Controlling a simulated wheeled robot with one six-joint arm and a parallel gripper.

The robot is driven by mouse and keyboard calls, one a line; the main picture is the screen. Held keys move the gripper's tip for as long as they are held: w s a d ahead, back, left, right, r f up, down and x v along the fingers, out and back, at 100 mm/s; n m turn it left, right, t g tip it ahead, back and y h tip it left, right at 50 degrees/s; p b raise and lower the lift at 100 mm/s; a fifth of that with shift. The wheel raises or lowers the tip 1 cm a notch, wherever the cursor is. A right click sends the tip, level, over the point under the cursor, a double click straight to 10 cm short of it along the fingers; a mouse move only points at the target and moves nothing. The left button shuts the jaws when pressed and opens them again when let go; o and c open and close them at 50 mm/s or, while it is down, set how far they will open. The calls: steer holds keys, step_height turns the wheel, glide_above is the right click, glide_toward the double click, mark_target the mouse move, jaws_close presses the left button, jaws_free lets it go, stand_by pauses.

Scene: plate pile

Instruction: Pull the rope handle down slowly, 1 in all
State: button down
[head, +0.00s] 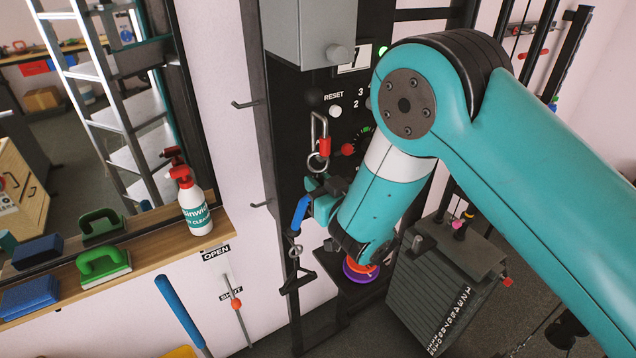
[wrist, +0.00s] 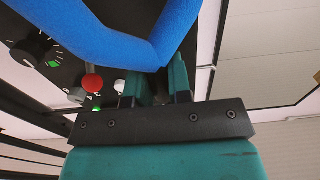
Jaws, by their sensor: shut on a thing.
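The blue rope handle (head: 300,213) is at the front of the black upright machine, below a carabiner (head: 319,135) with a red sleeve and a ring. My gripper (head: 312,205) is shut on this handle. In the wrist view, the thick blue handle (wrist: 120,42) bends across my fingertips (wrist: 155,85), close to the camera. My fingers hide part of it. A small ring and a black triangular piece (head: 297,282) hang below it in the head view. My forearm hides part of the machine behind.
The panel has a RESET button (head: 335,111), a red knob (head: 347,150) and a dial. A dark weight stack (head: 440,285) stands to the right. A wooden shelf (head: 150,245) with a spray bottle (head: 195,205), brushes and blue sponges is to the left, above an OPEN/SHUT lever (head: 236,303).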

steer(key=shift+f+b, duration=0.4)
steer(key=shift+f, duration=0.5)
steer(key=shift+f+b, duration=1.2)
steer(key=shift+f+b, duration=1.1)
steer(key=shift+f, duration=0.05)
steer(key=shift+f+b, duration=1.15)
steer(key=shift+f, duration=0.1)
